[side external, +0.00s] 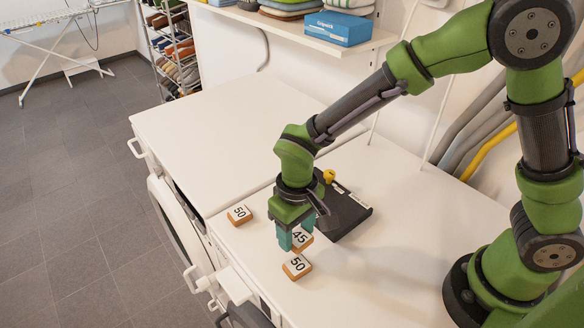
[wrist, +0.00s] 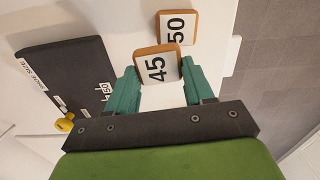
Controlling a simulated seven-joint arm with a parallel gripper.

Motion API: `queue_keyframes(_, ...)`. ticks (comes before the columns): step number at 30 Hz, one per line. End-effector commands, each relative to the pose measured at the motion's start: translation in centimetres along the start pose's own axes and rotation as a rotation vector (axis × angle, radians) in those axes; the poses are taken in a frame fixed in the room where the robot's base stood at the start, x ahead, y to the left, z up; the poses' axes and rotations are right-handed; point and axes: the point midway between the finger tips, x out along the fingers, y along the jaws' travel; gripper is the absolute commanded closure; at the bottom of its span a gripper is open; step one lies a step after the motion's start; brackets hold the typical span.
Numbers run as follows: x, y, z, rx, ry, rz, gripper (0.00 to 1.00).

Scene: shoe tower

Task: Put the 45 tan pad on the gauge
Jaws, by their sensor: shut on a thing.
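The 45 tan pad (side external: 301,238) has a white face with a black 45 and tan edges. My gripper (side external: 295,232) points down with its teal fingers shut on this pad. In the wrist view the pad (wrist: 157,66) sits between the fingertips (wrist: 160,84). I cannot tell whether it touches the white top or is just above it. The gauge (side external: 350,218) is a flat black board right of and behind the pad, partly hidden by my gripper. In the wrist view the gauge (wrist: 68,72) lies to the left, with white labels and a yellow knob (wrist: 66,124).
One tan 50 pad (side external: 297,267) lies just in front of the held pad; another (side external: 239,214) lies to the left near the front edge. One 50 pad (wrist: 176,28) shows in the wrist view. The white machine tops (side external: 210,135) are otherwise clear at left. A shelf (side external: 330,42) runs behind.

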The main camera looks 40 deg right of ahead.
Motion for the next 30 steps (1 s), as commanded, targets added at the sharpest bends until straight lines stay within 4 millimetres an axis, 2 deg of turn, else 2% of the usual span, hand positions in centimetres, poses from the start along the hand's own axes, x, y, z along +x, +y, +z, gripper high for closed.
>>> queue_keyframes(1, -0.2, 0.7, 1.3, 0.001, 0.000, -0.001, 0.77)
queue_keyframes(6, -0.6, 2.5, 4.8, 0.001, 0.001, -0.001, 0.77)
queue_keyframes(9, -0.7, 3.2, 6.2, 0.000, 0.001, -0.001, 0.77)
queue_keyframes(13, -0.8, 4.1, 7.1, 0.013, 0.001, -0.001, 0.77)
queue_keyframes(17, -1.4, 6.2, 5.7, 0.091, 0.019, -0.007, 0.77)
queue_keyframes(21, -3.2, 9.9, 2.8, 0.166, 0.036, -0.009, 0.77)
queue_keyframes(25, -5.1, 13.1, 0.9, 0.173, 0.035, -0.005, 0.77)
queue_keyframes(27, -5.9, 14.1, 0.3, 0.154, 0.028, -0.002, 0.77)
queue_keyframes(30, -6.3, 14.2, 0.3, 0.103, 0.012, -0.001, 0.77)
